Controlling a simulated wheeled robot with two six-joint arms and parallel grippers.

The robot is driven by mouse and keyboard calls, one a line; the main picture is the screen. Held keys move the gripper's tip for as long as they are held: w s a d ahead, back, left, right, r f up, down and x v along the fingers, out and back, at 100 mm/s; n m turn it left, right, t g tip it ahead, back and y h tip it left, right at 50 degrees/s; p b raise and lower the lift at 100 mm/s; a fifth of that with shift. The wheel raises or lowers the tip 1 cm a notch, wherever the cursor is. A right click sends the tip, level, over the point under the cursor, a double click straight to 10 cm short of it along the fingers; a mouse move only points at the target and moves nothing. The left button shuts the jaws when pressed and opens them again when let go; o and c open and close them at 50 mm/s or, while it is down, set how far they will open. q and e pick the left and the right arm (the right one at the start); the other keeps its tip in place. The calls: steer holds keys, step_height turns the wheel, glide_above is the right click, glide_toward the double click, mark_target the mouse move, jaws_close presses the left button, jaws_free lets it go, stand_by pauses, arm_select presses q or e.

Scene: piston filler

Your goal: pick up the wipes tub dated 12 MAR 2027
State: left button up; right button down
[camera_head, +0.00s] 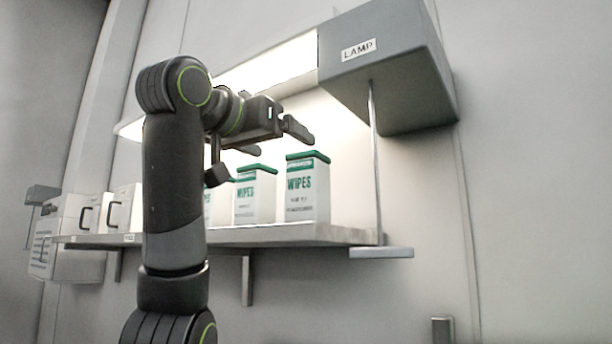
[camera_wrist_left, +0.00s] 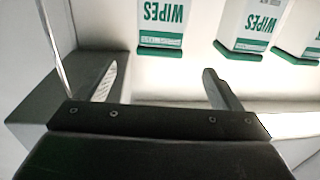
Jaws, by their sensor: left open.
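White wipes tubs with green lids stand upright in a row on the shelf. The right tub (camera_head: 307,196) and middle tub (camera_head: 254,203) show clearly; a third tub (camera_head: 208,208) is mostly hidden behind my left arm. Small print shows under "WIPES", but I cannot read any date. My left gripper (camera_head: 274,139) is open and empty, in front of and above the tubs. In the left wrist view, the tubs appear upside down: one (camera_wrist_left: 162,20), a second (camera_wrist_left: 247,27) and part of a third (camera_wrist_left: 298,42), beyond the open fingers (camera_wrist_left: 160,76). My right gripper is out of view.
The shelf (camera_head: 340,236) has a bright panel behind it. A grey lamp box (camera_head: 400,85) labelled LAMP overhangs its right end, with a thin post (camera_head: 375,165) below. White handled boxes (camera_head: 75,220) stand at the left. Open air lies in front of the tubs.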

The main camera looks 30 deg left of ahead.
mark_target(299, 155)
arm_select(q)
steer(key=w+p, duration=0.1)
steer(key=w, duration=0.3)
steer(key=shift+w+d+p, duration=0.2)
steer(key=shift+w+p, duration=0.15)
steer(key=shift+w, duration=0.05)
steer(key=w+p, duration=0.1)
steer(key=w, duration=0.2)
steer(key=shift+f, duration=0.15)
steer(key=shift+p, duration=0.4)
steer(key=w+p, duration=0.2)
steer(key=w, duration=0.1)
steer(key=w+p, duration=0.1)
steer(key=p, duration=0.1)
steer(key=shift+w+d+r, duration=0.15)
steer(key=shift+w+r, duration=0.05)
steer(key=shift+r, duration=0.1)
steer(key=shift+w+f, duration=0.1)
steer(key=shift+w, duration=0.15)
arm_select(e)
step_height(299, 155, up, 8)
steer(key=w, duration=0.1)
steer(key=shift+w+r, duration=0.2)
arm_select(q)
steer(key=shift+c, duration=0.5)
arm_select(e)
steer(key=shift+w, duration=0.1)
